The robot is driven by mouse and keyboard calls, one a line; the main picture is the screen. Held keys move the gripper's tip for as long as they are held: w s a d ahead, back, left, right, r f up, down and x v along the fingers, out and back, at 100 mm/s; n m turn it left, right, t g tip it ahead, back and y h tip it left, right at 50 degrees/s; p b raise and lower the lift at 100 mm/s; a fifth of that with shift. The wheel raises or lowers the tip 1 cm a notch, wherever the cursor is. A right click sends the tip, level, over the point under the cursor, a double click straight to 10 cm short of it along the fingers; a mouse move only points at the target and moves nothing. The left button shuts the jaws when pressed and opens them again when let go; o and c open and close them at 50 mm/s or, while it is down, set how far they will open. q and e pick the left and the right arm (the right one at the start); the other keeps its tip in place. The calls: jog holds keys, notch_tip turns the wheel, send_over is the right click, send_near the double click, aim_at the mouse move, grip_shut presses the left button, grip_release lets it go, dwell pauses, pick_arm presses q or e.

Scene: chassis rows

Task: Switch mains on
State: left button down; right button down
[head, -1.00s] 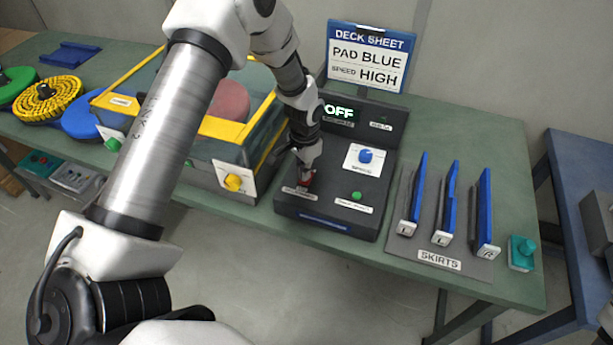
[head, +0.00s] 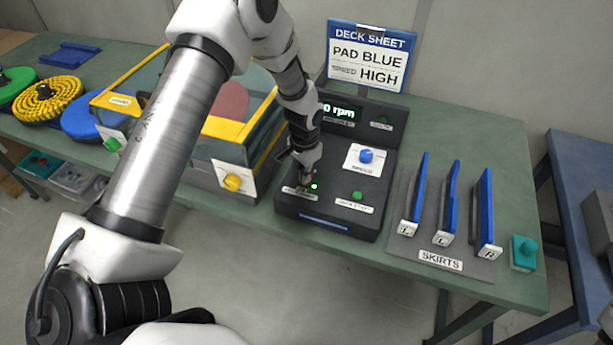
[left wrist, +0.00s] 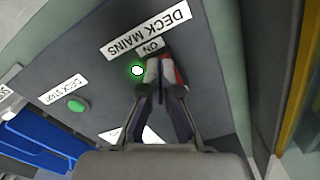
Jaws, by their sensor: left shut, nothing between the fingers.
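The dark control console (head: 325,222) stands on the green bench. Its display (head: 341,111) reads "0 rpm". My left gripper (head: 303,178) is shut and empty, low over the console's front left corner at the mains switch. In the left wrist view the shut fingertips (left wrist: 160,88) are at the red mains switch (left wrist: 178,72), below the "ON" mark and the "DECK MAINS" label (left wrist: 146,28). The fingers hide most of the switch. A green lamp (left wrist: 137,70) beside it is lit; it also shows in the head view (head: 314,186). My right gripper is not in view.
A blue speed knob (head: 366,155) and a green deck start button (head: 357,195) sit on the console. A yellow-edged case (head: 228,130) stands close on the left. Blue skirts (head: 451,200) stand in a rack on the right.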

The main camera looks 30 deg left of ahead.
pick_arm(q)
jog(key=shift+s, duration=0.1)
notch_tip(320, 180, up, 7)
jog(key=p, duration=0.6)
jog(key=shift+f, duration=0.1)
